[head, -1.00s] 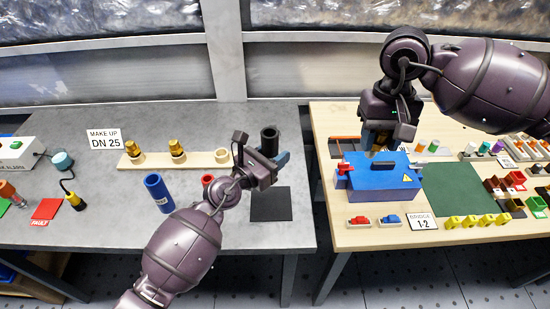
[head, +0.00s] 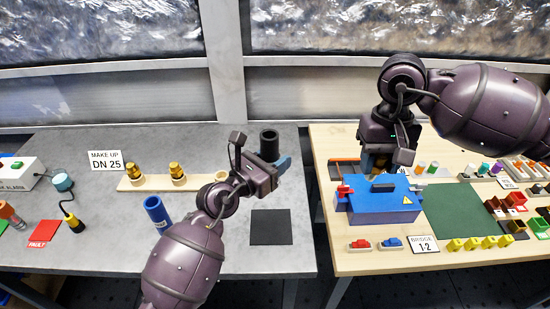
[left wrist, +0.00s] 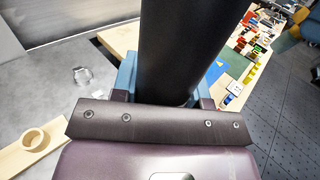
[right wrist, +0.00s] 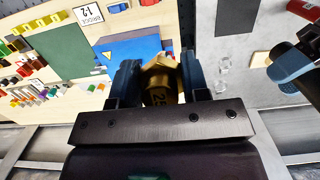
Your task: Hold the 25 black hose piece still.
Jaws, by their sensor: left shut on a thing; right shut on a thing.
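The black hose piece (head: 269,145) stands roughly upright in my left gripper (head: 277,170), above the far side of the grey table. In the left wrist view the hose (left wrist: 185,50) fills the space between the blue fingers, and its lower end is hidden. My right gripper (head: 377,162) is shut on a brass fitting (right wrist: 160,80) marked 25, above the blue box on the wooden table. In the right wrist view the fitting sits between both fingers. The fitting and the hose are apart. A sign (head: 105,161) reads MAKE UP DN 25.
A wooden rack (head: 128,184) holds two brass fittings (head: 177,171) and an empty ring (head: 222,176). A blue hose piece (head: 157,212) stands in front of it. A black mat (head: 270,228) lies bare. The blue box (head: 378,200) is below my right gripper. A gap separates the tables.

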